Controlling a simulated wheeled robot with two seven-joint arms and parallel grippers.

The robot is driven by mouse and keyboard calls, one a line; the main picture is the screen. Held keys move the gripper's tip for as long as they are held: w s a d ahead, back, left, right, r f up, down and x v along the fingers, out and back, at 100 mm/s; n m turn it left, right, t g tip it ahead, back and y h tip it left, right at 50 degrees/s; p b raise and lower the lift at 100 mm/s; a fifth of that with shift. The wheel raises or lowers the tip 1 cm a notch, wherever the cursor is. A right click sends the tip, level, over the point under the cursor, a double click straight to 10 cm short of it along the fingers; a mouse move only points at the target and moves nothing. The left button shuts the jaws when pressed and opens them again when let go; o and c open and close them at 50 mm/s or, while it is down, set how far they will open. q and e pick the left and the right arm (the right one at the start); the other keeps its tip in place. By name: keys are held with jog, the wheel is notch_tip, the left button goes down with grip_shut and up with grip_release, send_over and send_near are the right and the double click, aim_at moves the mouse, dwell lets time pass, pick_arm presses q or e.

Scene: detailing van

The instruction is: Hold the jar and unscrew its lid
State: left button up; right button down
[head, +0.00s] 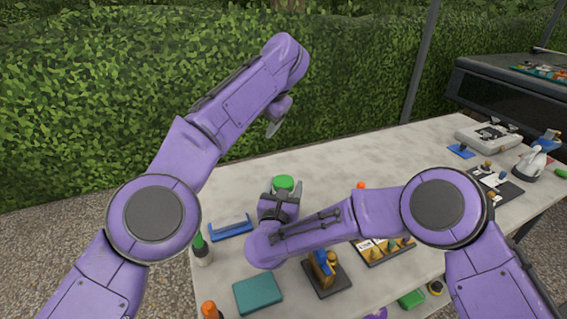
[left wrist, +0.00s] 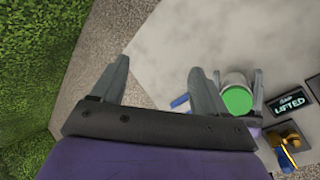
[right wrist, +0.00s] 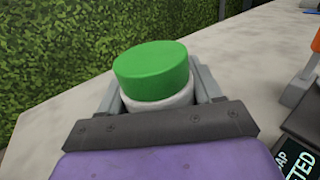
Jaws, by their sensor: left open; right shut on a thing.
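The jar has a green lid (head: 283,183), seen on the jar in all three views. Its pale body (right wrist: 160,103) shows below the lid in the right wrist view. My right gripper (head: 281,192) is shut on the jar's body from the near side, with one finger on each side and the lid above the fingers. The jar is upright. My left gripper (head: 273,128) is open and empty, above and behind the jar. In the left wrist view the lid (left wrist: 237,100) lies to the right of its open fingers (left wrist: 160,72), not between them.
Near the jar are a blue tray-like thing (head: 230,230), a green-capped bottle (head: 202,252), a teal box (head: 258,293) and a blue-and-gold object (head: 322,266). The pale tabletop (head: 340,155) behind the jar is clear.

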pick_arm(q)
jog(key=w+d+r+m+t, duration=0.1)
jog(key=w+r+m+t, duration=0.4)
jog(key=r+m+t, duration=0.15)
jog(key=w+d+r+m+t, duration=0.1)
jog(key=w+r+m+t, duration=0.45)
jog(key=r, duration=0.25)
jog(key=s+d+r+m+h, duration=0.2)
jog(key=d+r+m+h, duration=0.1)
jog(key=d+m+h, duration=0.55)
jog(key=s+d+r+m+h, duration=0.1)
jog(key=d+r+m+h, duration=0.35)
jog(key=m, duration=0.75)
jog(key=s+d+f+m+g+h, duration=0.6)
jog(key=f+m+g, duration=0.3)
jog(key=m, duration=0.6)
jog(key=m+g+y, duration=0.8)
jog(key=m+y, duration=0.7)
jog(key=m, duration=0.3)
send_over(284, 181)
jog(key=shift+n, duration=0.25)
notch_tip(284, 181, down, 17)
jog(key=shift+w+a+r, duration=0.1)
jog(key=shift+r, duration=0.05)
notch_tip(284, 181, down, 8)
jog(key=shift+r, duration=0.1)
jog(key=c, duration=1.1)
jog(key=shift+c, duration=0.2)
